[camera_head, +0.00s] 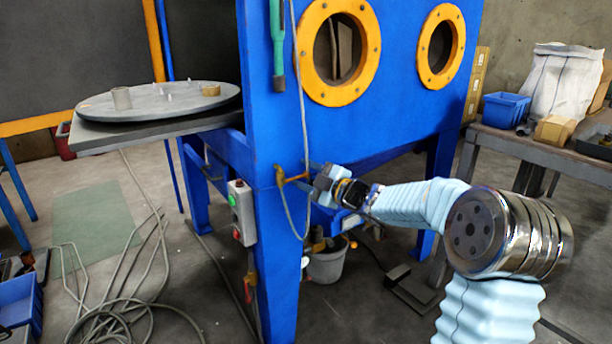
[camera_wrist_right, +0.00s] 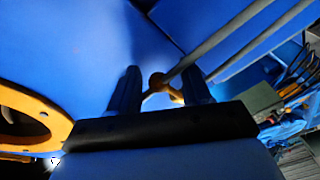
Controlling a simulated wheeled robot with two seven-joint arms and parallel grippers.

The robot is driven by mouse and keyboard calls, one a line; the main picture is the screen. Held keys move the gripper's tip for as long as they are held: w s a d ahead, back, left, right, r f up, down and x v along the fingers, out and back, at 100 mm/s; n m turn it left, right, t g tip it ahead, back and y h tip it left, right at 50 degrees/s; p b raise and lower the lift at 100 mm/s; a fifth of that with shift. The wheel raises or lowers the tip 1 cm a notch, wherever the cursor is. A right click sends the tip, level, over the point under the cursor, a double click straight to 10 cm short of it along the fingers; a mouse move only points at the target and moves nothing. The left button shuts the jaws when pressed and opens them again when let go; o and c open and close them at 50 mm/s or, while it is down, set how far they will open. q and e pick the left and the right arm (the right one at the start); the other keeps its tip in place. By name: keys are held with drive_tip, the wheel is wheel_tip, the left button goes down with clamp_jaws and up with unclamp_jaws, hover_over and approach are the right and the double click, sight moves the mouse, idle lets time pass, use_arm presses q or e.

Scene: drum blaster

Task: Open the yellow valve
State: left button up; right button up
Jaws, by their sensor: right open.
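The yellow valve (camera_head: 283,177) is a small brass-yellow fitting on the blue cabinet's front leg, with a grey hose by it. My right gripper (camera_head: 313,183) is just right of the valve and points at it. In the right wrist view, the valve (camera_wrist_right: 158,80) shows between the two spread fingers of my right gripper (camera_wrist_right: 161,75). The fingers are open, and I cannot tell whether either one touches the valve. The grey hose crosses in front of part of it there. My left gripper is in neither view.
The blue cabinet (camera_head: 400,115) has two yellow-ringed ports above the arm. A control box (camera_head: 242,212) with buttons is left of the valve. A grey bucket (camera_head: 327,263) stands below. A round turntable (camera_head: 190,103) is at left, and loose hoses (camera_head: 130,310) lie on the floor.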

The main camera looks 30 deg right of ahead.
drive_tip(key=shift+w, duration=0.1)
clamp_jaws()
